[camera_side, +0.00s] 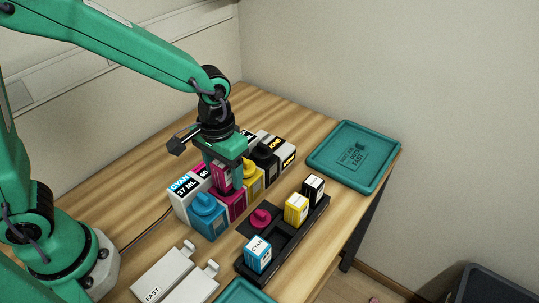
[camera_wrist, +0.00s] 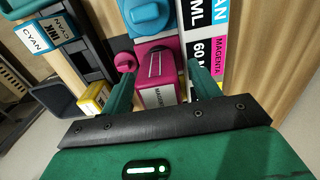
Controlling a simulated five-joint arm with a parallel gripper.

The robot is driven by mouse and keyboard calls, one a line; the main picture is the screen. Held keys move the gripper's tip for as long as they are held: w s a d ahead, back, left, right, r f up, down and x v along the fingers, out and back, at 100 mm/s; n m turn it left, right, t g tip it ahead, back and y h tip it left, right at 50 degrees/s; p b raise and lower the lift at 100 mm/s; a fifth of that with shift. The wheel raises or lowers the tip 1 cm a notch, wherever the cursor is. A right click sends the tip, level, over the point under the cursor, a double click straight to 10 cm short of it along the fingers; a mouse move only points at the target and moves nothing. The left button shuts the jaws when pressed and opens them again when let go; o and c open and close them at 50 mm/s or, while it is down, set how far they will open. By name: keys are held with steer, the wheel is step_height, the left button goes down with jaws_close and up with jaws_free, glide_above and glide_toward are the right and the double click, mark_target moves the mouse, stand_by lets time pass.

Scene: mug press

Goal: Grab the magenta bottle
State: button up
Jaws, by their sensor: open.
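The magenta bottle (camera_side: 221,178) is a small block with a white label. In the wrist view the bottle (camera_wrist: 157,97) lies between the two open green fingers (camera_wrist: 163,88). The fingers hide part of it in the side view. I cannot tell whether either finger touches it.
The cyan tank (camera_side: 208,220) and yellow tank (camera_side: 252,178) stand close on either side. A teal tray (camera_side: 318,168) lies at the right. White boxes stand behind the tanks.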

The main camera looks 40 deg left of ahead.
steer(key=c, duration=1.2)
steer(key=shift+o, duration=0.2)
steer(key=shift+r, duration=0.2)
steer(key=shift+r, duration=0.65)
steer(key=r, duration=0.3)
steer(key=shift+s+d, duration=0.25)
steer(key=s+d+r, duration=0.6)
steer(key=s, duration=0.3)
steer(key=shift+d+r, duration=0.2)
steer(key=shift+d, duration=0.05)
